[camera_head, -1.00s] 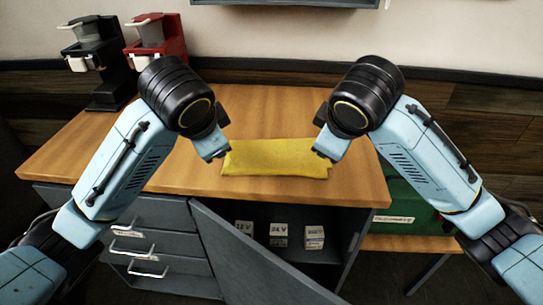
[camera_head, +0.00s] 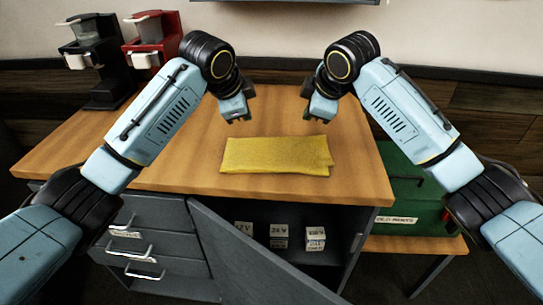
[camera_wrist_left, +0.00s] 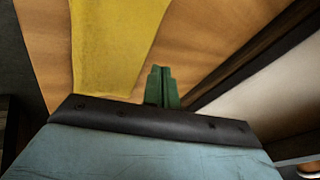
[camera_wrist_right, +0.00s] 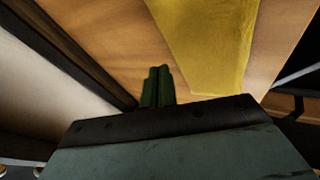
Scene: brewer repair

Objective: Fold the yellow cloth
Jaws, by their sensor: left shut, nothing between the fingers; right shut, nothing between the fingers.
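The yellow cloth (camera_head: 275,156) lies folded into a wide, flat strip near the front of the wooden tabletop, with an uneven layered edge at its right end. It also shows in the left wrist view (camera_wrist_left: 112,45) and the right wrist view (camera_wrist_right: 208,40). My left gripper (camera_head: 238,118) is shut and empty, above the table behind the cloth's left part. My right gripper (camera_head: 317,117) is shut and empty, behind the cloth's right part. Both are apart from the cloth. Their green fingers show closed in the left wrist view (camera_wrist_left: 161,87) and the right wrist view (camera_wrist_right: 157,87).
A black coffee machine (camera_head: 98,75) and a red one (camera_head: 150,40) stand at the back left. The cabinet door (camera_head: 265,255) hangs open below the tabletop (camera_head: 165,172), with small labelled boxes (camera_head: 279,236) inside. A green case (camera_head: 410,205) is at the right.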

